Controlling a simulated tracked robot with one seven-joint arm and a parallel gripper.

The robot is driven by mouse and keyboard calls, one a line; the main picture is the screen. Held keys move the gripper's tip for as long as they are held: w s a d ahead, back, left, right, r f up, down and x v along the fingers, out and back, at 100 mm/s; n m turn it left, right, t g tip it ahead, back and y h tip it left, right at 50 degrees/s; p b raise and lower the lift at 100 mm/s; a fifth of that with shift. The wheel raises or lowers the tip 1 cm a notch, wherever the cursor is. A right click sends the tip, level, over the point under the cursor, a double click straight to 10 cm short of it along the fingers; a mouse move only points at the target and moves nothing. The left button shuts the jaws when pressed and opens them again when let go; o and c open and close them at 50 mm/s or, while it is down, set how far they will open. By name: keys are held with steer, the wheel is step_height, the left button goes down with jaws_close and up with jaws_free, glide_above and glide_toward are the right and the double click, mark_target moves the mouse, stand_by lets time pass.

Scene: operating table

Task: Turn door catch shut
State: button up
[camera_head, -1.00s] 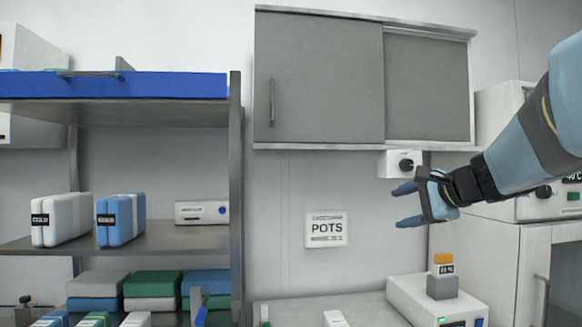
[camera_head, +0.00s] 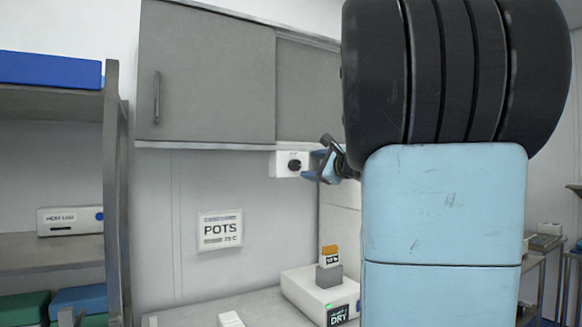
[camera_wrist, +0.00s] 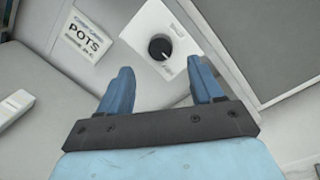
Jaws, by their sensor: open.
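The door catch is a black round knob (camera_head: 294,165) on a small white box (camera_head: 278,160) on the wall, under the grey wall cabinet. In the wrist view the knob (camera_wrist: 160,49) shows a small white mark at its lower right. My gripper (camera_head: 314,168) is just right of the box in the head view, its blue fingers pointing toward it. In the wrist view my gripper (camera_wrist: 160,82) is open and empty, with the knob beyond and between the fingertips, not touched. My own arm hides much of the right side of the head view.
A grey sliding-door cabinet (camera_head: 205,75) hangs above the box. A POTS sign (camera_head: 220,230) is on the wall at lower left. A white device marked DRY (camera_head: 310,290) stands on the counter below. A shelf rack (camera_head: 113,200) stands at left.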

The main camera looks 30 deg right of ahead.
mark_target(297, 166)
steer(key=shift+w+a, duration=0.15)
steer(key=shift+w, duration=0.9)
steer(key=shift+w+a, duration=0.2)
steer(key=shift+w, duration=0.85)
steer(key=shift+w+a, duration=0.15)
steer(key=shift+w, duration=0.9)
steer(key=c, duration=1.1)
